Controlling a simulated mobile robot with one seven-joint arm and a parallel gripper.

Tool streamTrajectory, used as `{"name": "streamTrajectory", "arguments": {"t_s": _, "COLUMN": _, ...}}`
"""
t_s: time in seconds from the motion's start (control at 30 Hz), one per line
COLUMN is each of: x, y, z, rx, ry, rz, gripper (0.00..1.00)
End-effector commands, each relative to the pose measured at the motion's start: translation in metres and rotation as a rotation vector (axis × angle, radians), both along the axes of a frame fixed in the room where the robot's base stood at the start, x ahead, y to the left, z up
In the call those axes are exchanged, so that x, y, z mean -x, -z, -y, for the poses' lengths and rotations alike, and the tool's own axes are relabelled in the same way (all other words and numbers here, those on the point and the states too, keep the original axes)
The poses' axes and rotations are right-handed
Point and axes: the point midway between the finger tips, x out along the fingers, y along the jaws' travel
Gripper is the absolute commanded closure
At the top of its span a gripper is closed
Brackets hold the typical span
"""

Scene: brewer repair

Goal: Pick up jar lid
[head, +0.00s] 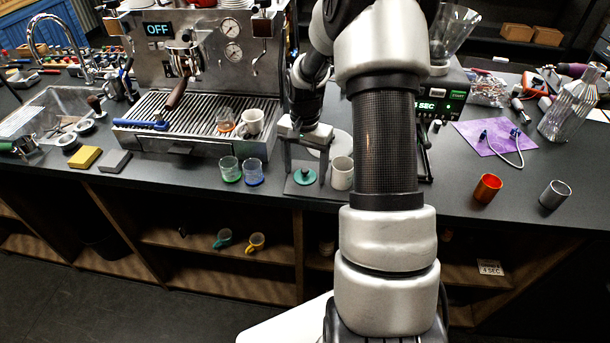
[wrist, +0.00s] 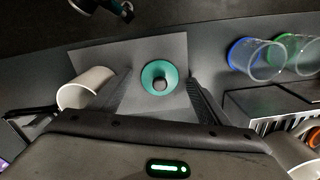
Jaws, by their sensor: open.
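The jar lid is a small teal disc with a grey knob (head: 304,177). It lies on a grey square plate near the counter's front edge. It also shows in the wrist view (wrist: 153,72), near the middle and between my fingers. My gripper (head: 306,172) is open and points down over the lid, with one finger on each side of it. I see no finger touching the lid, and the exact height of the fingertips above the plate is hard to tell.
A white cup (head: 342,174) stands close to the right finger; it also shows in the wrist view (wrist: 86,89). A green-based glass (head: 230,169) and a blue-based glass (head: 253,172) stand to the left. The espresso machine (head: 150,75) is behind them. An orange cup (head: 487,188) stands farther right.

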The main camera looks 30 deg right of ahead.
Motion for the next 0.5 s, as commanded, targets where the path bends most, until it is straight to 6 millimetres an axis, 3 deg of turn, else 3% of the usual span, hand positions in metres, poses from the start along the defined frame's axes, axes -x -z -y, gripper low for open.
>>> {"name": "streamTrajectory", "arguments": {"t_s": 0.03, "x": 0.0, "y": -0.0001, "z": 0.0, "rx": 0.0, "ry": 0.0, "rz": 0.0, "gripper": 0.31}}
{"name": "streamTrajectory", "arguments": {"t_s": 0.3, "x": 0.0, "y": -0.0003, "z": 0.0, "rx": 0.0, "ry": 0.0, "rz": 0.0, "gripper": 0.73}}
{"name": "streamTrajectory", "arguments": {"t_s": 0.5, "x": -0.0001, "y": -0.0009, "z": 0.0, "rx": 0.0, "ry": 0.0, "rz": 0.0, "gripper": 0.73}}
